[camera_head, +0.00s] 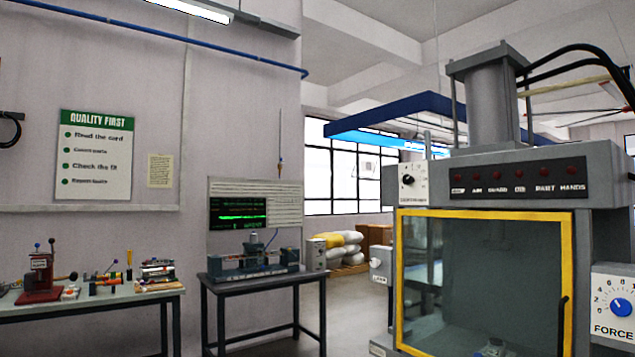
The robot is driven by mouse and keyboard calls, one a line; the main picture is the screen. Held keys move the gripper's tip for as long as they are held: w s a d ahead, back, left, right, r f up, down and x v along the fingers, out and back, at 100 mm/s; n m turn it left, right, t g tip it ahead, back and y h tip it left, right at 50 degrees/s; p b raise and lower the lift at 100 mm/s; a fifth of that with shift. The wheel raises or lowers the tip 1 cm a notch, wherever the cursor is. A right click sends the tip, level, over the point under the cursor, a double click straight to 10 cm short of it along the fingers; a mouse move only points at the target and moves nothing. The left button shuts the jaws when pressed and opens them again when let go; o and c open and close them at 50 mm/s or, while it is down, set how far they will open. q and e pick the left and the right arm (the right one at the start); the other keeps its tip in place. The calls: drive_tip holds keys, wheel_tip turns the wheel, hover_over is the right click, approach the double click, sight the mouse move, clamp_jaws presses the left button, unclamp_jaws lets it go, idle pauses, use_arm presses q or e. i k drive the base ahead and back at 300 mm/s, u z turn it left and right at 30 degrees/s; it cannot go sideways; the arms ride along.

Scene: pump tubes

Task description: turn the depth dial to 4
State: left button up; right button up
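I cannot read the word DEPTH on any dial in the head view. A white plate with a black knob (408,180) is on the upper left of the grey press; its lower label is too blurred to read. A small white box with a round knob (375,264) stands off the press's left side, its label also unclear. A blue dial (621,307) at the right edge is marked FORCE, with numbers around it and a white pointer toward the upper left. Neither of my grippers is in view.
The press (490,130) has a yellow-framed glass door (485,280) with a dark handle, apparently closed. A dark table (262,283) with a fixture and a green-text screen stands to its left. Another bench (90,299) holds tools. Open floor lies between table and press.

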sight(407, 179)
drive_tip(key=u, duration=0.75)
drive_tip(key=i, duration=1.7)
drive_tip(key=z, duration=0.85)
drive_tip(key=i, duration=0.95)
drive_tip(key=z, duration=0.8)
